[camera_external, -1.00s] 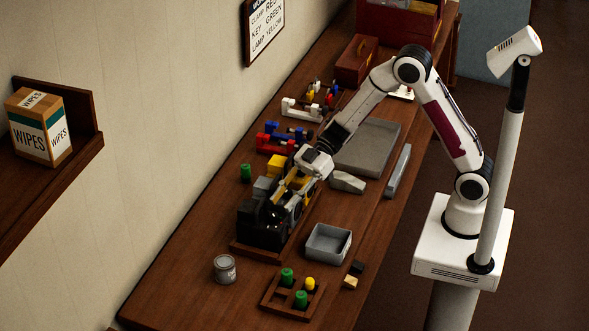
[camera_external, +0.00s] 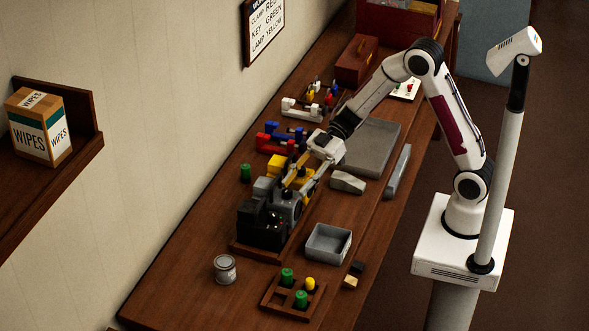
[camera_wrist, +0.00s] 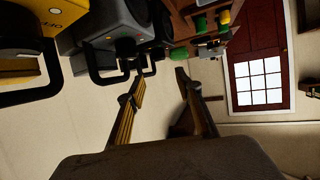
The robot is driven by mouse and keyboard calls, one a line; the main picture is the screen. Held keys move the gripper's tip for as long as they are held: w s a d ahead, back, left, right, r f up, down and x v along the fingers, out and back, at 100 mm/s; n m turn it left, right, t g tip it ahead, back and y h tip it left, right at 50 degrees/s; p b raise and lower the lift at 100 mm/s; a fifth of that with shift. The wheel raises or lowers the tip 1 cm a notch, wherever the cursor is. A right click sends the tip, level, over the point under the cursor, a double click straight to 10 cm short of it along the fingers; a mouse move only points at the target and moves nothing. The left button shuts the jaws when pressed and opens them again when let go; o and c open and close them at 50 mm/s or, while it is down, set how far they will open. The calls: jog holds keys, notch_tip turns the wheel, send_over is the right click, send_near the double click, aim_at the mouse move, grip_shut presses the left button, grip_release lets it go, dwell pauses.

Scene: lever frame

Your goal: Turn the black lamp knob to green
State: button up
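A black unit (camera_external: 262,224) stands at the near end of a row of units on a wooden base. Small red and light spots show on its side, but I cannot pick out the lamp knob for certain. A grey unit (camera_external: 288,206) with a dark round part stands behind it, also seen in the wrist view (camera_wrist: 92,28), and a yellow unit (camera_wrist: 52,22) is at the wrist view's left. My gripper (camera_external: 297,187) is beside the grey unit. In the wrist view my gripper (camera_wrist: 160,76) has its fingers apart with nothing between them.
Black handles (camera_wrist: 100,85) stick out from the units near my left finger. A grey open bin (camera_external: 329,244), a wooden tray (camera_external: 267,303) with green and yellow pegs, and a can (camera_external: 225,269) are nearby.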

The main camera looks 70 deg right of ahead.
jog(key=w+a+r+n, duration=0.1)
jog(key=a+r, duration=0.2)
jog(key=a, duration=0.6)
jog(key=a+r+n, duration=0.1)
jog(key=a+r, duration=0.1)
jog(key=a, duration=0.7)
jog(key=w+a+r+m+t+h, duration=0.4)
jog(key=w+a+m+t+h, duration=0.1)
jog(key=w+m, duration=0.25)
jog(key=s+d+f+m+g+h, duration=0.5)
jog(key=s+d+m+h, duration=0.3)
jog(key=d+m, duration=0.2)
jog(key=shift+s+d+f, duration=0.2)
jog(key=shift+d+f, duration=0.05)
jog(key=shift+d, duration=0.8)
jog(key=shift+m, duration=0.25)
